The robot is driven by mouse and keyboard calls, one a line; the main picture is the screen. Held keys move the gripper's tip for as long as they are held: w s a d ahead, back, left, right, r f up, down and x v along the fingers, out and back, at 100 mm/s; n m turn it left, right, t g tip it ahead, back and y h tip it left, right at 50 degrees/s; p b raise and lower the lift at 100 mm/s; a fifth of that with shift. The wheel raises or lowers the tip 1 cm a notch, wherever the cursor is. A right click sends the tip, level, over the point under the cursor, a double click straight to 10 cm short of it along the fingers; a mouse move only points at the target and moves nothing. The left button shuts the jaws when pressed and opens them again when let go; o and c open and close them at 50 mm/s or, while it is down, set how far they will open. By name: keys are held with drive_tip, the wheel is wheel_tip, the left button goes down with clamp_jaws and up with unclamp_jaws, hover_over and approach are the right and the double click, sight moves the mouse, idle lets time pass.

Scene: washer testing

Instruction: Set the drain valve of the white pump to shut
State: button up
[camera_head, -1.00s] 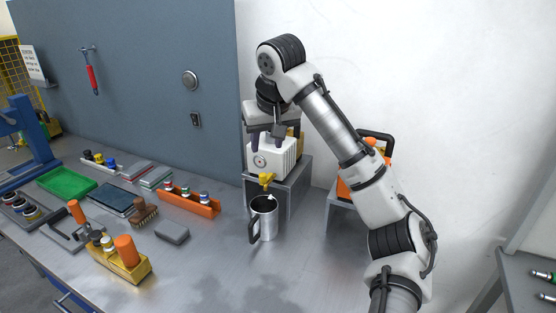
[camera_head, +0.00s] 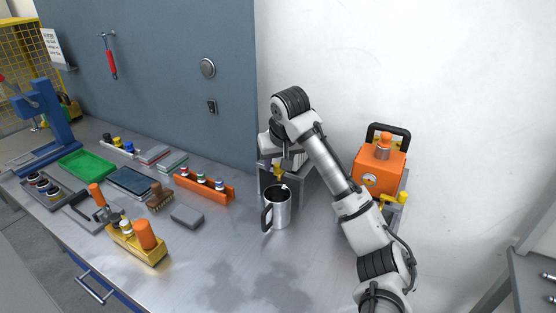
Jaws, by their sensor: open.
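The white pump (camera_head: 299,163) sits on a grey stand at the back of the bench, mostly hidden behind my wrist and gripper. Its yellow drain valve (camera_head: 278,171) shows below, just above a steel mug (camera_head: 280,207). The valve handle is too small and covered to read its setting. My gripper (camera_head: 287,164) is open, in front of the pump and close to the valve. I cannot tell whether it touches the valve.
An orange pump (camera_head: 380,163) with its own yellow valve (camera_head: 396,198) stands to the right, beside my forearm. An orange rack (camera_head: 205,188), grey block (camera_head: 187,217) and yellow tool holder (camera_head: 148,252) lie left. The front middle of the bench is clear.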

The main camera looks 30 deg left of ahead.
drive_tip(key=shift+w+a+f, duration=0.15)
drive_tip(key=shift+f, duration=0.3)
clamp_jaws()
